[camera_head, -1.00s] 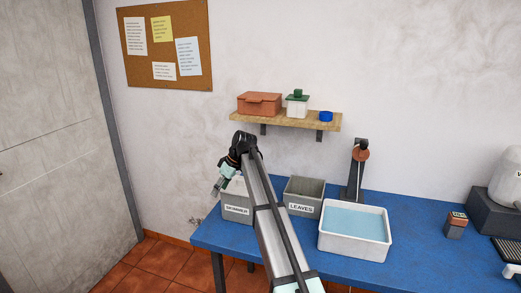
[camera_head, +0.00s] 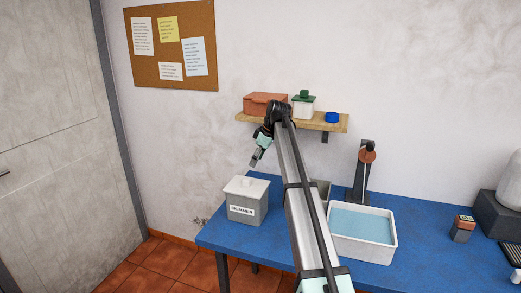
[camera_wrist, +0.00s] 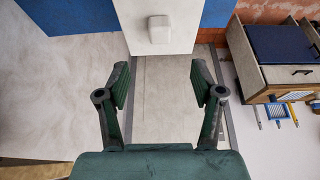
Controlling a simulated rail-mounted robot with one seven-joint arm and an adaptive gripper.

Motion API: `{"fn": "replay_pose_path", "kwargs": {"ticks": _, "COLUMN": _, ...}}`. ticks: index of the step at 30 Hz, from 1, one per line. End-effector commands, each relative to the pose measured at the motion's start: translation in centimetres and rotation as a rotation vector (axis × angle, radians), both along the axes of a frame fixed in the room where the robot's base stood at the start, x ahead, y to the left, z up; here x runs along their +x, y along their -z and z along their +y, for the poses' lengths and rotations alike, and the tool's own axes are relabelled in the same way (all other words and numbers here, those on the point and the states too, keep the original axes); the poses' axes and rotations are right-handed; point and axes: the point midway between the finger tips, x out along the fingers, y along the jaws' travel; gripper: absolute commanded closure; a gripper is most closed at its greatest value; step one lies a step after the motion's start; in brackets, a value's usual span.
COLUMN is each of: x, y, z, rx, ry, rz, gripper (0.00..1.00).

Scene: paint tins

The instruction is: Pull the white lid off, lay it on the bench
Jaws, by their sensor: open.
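The white lid (camera_head: 238,187) with a square knob (camera_head: 246,181) sits on the grey bin labelled SKIMMER (camera_head: 242,209), on the left end of the blue bench (camera_head: 222,239). In the wrist view, the lid (camera_wrist: 186,38) and its knob (camera_wrist: 160,30) show at the top centre, beyond the fingertips. My gripper (camera_head: 254,163) hangs tilted above the bin and is clear of the knob. In the wrist view, my gripper (camera_wrist: 160,75) has its two fingers spread wide with nothing between them.
A white basin of water (camera_head: 395,242) and a dark stand (camera_head: 366,185) are to the right. My arm mostly hides the grey bin (camera_head: 322,190) behind it. A wall shelf (camera_head: 285,116) with several containers is above. Bare bench shows in front of the SKIMMER bin.

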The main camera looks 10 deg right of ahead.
Motion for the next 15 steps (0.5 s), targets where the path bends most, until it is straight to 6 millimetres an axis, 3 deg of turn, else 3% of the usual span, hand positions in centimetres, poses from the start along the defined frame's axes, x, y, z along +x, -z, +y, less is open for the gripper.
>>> {"fn": "replay_pose_path", "kwargs": {"ticks": 15, "x": 1.8, "y": 8.3, "z": 3.0, "rx": 0.0, "ry": 0.0, "rz": 0.001, "gripper": 0.33}}
